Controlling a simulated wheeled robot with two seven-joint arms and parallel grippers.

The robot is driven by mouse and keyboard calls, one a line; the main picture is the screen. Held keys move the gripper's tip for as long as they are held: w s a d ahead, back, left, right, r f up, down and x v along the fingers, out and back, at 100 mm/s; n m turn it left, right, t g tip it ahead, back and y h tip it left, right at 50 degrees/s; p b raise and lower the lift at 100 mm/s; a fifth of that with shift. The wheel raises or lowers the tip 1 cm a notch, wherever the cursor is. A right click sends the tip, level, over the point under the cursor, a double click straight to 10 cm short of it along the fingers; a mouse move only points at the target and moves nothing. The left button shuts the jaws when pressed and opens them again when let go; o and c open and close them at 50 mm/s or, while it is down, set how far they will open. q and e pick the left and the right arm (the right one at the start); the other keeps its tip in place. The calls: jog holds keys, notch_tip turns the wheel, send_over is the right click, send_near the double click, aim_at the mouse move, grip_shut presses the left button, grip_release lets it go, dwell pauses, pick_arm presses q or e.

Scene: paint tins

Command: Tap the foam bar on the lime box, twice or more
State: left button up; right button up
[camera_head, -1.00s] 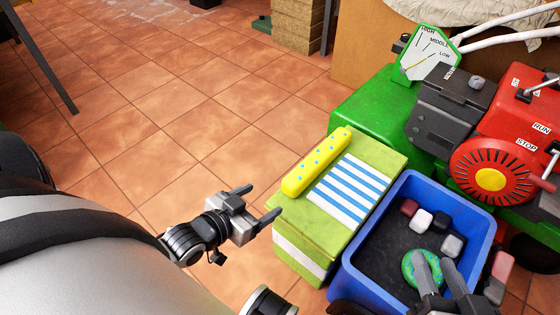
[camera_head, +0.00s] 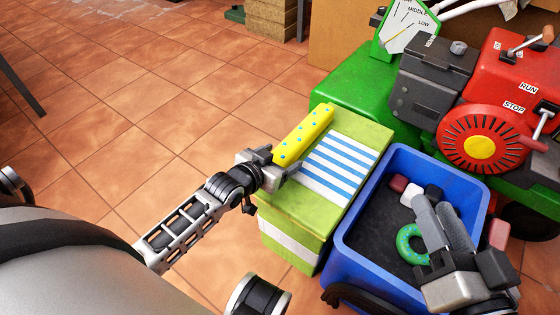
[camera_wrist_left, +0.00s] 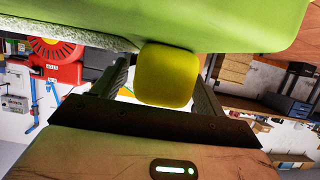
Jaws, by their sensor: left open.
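The yellow foam bar (camera_head: 305,133) with blue dots lies along the left edge of the lime box (camera_head: 275,209), beside a blue-and-white striped area. My left gripper (camera_head: 277,164) is at the bar's near end, just above the box's left edge, and is open. In the left wrist view, the end of the foam bar (camera_wrist_left: 165,78) sits between the spread fingers (camera_wrist_left: 160,88), with gaps on both sides. The lime box (camera_wrist_left: 215,25) fills the top of that view, and the bar appears to touch it. My right gripper (camera_head: 440,225) is over the blue bin; its finger gap is unclear.
The blue bin (camera_head: 365,272) right of the lime box holds small blocks and a green ring (camera_head: 408,243). A red and green machine (camera_head: 490,120) stands behind it. Open tiled floor (camera_head: 150,110) lies to the left.

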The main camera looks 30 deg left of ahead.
pick_arm(q)
jog(key=shift+w, duration=0.25)
jog(key=c, duration=1)
jog(key=shift+r, duration=1.05)
jog(key=shift+c, duration=0.2)
notch_tip(320, 180, down, 2)
jog(key=shift+f, duration=0.25)
jog(key=shift+r, duration=0.1)
jog(key=shift+c, duration=0.2)
jog(key=shift+o, duration=0.2)
jog(key=shift+r, duration=0.1)
